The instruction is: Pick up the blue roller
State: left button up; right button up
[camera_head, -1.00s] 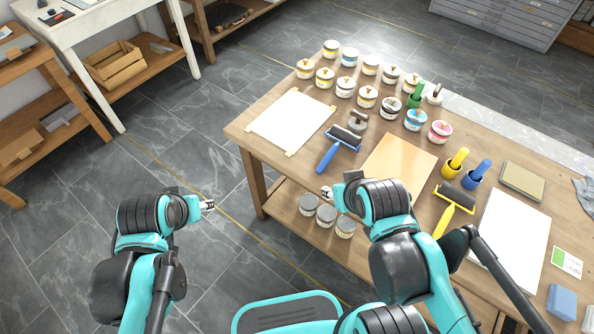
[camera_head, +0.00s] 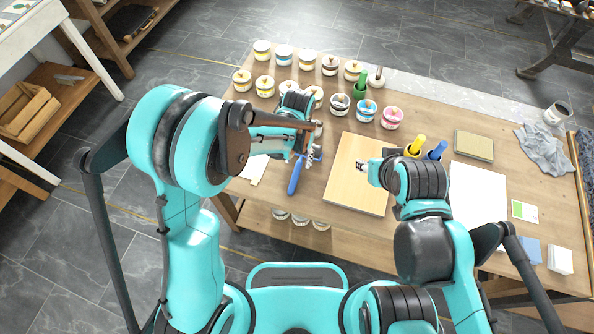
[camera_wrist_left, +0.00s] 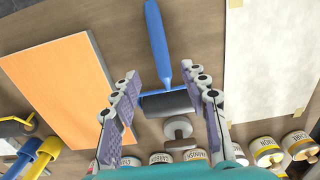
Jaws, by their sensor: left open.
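The blue roller lies on the wooden table; its blue handle (camera_head: 295,176) shows in the head view, pointing toward me, while my left gripper hides most of its head. In the left wrist view its blue handle (camera_wrist_left: 157,42) points up and its black cylinder (camera_wrist_left: 165,104) lies across the middle. My left gripper (camera_head: 308,152) is over the roller's head. Its open fingers (camera_wrist_left: 160,78) stand on either side of the roller; whether they touch it I cannot tell. My right gripper (camera_head: 364,166) is over the wooden board, its jaws too small to read.
The wooden board (camera_head: 345,195) lies right of the roller. Several ink jars, among them a pink-banded one (camera_head: 392,117), stand behind. A grey-knobbed object (camera_wrist_left: 179,128) sits close to the roller's cylinder. White paper (camera_wrist_left: 270,60) lies beside the roller. Yellow (camera_head: 415,145) and blue (camera_head: 437,150) items stand right.

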aim_at(297, 170)
pick_arm(q)
notch_tip(297, 170, down, 2)
jog(key=shift+a+f+b, duration=0.1)
jog(key=shift+b, duration=0.2)
notch_tip(297, 170, down, 5)
jog(key=shift+s+a+r+b, duration=0.1)
jog(key=shift+s+a+b, duration=0.05)
jog(key=shift+b, duration=0.95)
jog(key=shift+r, duration=0.1)
grip_shut()
